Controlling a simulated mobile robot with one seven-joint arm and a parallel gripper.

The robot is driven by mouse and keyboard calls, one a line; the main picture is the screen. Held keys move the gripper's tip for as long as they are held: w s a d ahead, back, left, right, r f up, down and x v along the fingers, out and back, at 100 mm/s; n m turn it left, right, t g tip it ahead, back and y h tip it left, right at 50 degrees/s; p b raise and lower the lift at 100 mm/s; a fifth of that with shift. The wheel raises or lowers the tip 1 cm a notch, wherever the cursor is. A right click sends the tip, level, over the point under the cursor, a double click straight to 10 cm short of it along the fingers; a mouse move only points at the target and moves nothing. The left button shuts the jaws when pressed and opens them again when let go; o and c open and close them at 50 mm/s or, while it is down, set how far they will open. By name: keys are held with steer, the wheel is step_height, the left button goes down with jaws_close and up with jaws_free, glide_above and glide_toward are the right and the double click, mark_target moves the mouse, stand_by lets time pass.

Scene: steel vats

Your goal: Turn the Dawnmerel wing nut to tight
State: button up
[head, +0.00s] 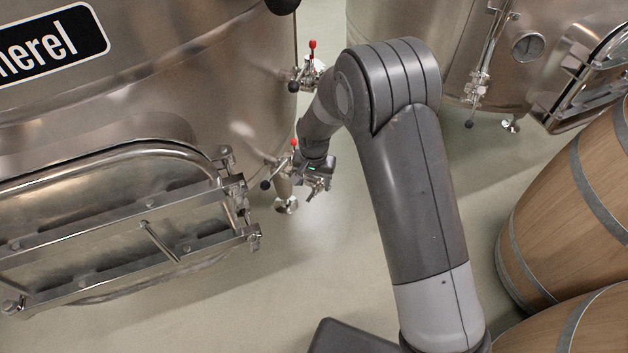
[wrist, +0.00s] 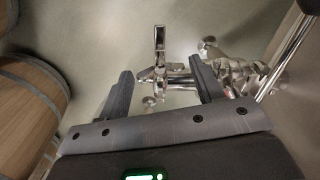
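The Dawnmerel vat is the big steel vat (head: 200,90) at left in the head view; its black label (head: 50,42) is cut off and shows only "nerel". A valve fitting with a red knob (head: 294,143) and a black ball knob (head: 265,185) is at its right side. My gripper (head: 318,183) is just right of this fitting. In the wrist view my gripper (wrist: 160,66) is open, with its two dark fingers apart. A shiny steel fitting (wrist: 180,78) lies across and beyond the fingertips, with a flat upright piece (wrist: 160,40) on it. I cannot clearly make out the wing nut.
A steel hatch (head: 120,225) juts out at lower left. Wooden barrels (head: 565,200) stand at right, and another vat (head: 500,50) behind. Floor (head: 330,260) is clear below my gripper.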

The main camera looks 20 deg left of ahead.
steer(key=shift+o, duration=1.1)
step_height(320, 180, up, 11)
